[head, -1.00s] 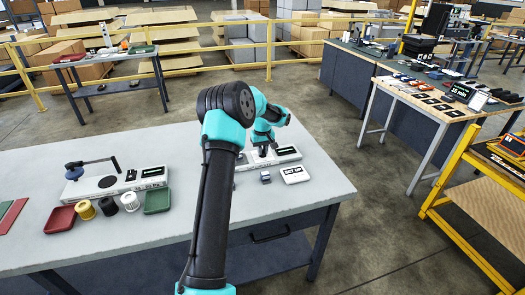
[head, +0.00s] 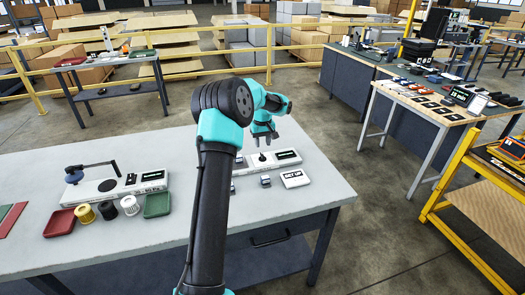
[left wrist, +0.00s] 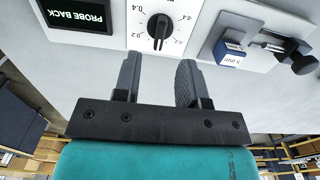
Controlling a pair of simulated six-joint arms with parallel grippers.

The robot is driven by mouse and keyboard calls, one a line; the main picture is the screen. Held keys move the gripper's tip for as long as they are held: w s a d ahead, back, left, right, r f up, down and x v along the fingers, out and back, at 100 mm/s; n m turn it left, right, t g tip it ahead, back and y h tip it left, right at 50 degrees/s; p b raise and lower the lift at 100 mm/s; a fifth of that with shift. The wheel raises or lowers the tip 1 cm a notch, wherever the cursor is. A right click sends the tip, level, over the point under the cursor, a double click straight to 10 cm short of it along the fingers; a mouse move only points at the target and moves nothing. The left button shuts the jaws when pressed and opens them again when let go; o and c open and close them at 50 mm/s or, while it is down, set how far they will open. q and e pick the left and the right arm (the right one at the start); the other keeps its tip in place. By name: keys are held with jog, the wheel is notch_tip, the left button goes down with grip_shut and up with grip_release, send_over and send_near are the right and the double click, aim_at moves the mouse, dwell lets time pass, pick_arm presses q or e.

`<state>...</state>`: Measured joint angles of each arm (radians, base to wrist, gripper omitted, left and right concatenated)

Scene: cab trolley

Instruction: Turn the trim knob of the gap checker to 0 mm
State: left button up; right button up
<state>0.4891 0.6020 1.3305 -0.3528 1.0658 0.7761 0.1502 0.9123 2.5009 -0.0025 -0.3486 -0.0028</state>
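The gap checker (head: 250,168) is a pale flat unit on the right part of the grey table. Its black round trim knob (head: 262,157) stands on top; in the left wrist view the knob (left wrist: 160,27) shows a light pointer line and a printed scale with 0.2 and 0.4 marks, seen upside down. I cannot read the pointer's setting surely. The checker's dark display (left wrist: 77,14) reads "PROBE BACK". My left gripper (head: 263,138) is open and empty just above the knob, its fingers (left wrist: 158,62) apart and clear of it. My right gripper is not in view.
A 5 mm block (left wrist: 230,50) sits by the checker's clamp (left wrist: 285,50). A white "SET UP" card (head: 295,178) and a small block (head: 265,181) lie in front. Another device (head: 112,187), trays and spools stand at the left. The table's right corner is clear.

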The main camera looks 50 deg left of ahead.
aim_at(263, 155)
pick_arm(q)
notch_tip(263, 155, up, 11)
dwell(0.3)
dwell(0.4)
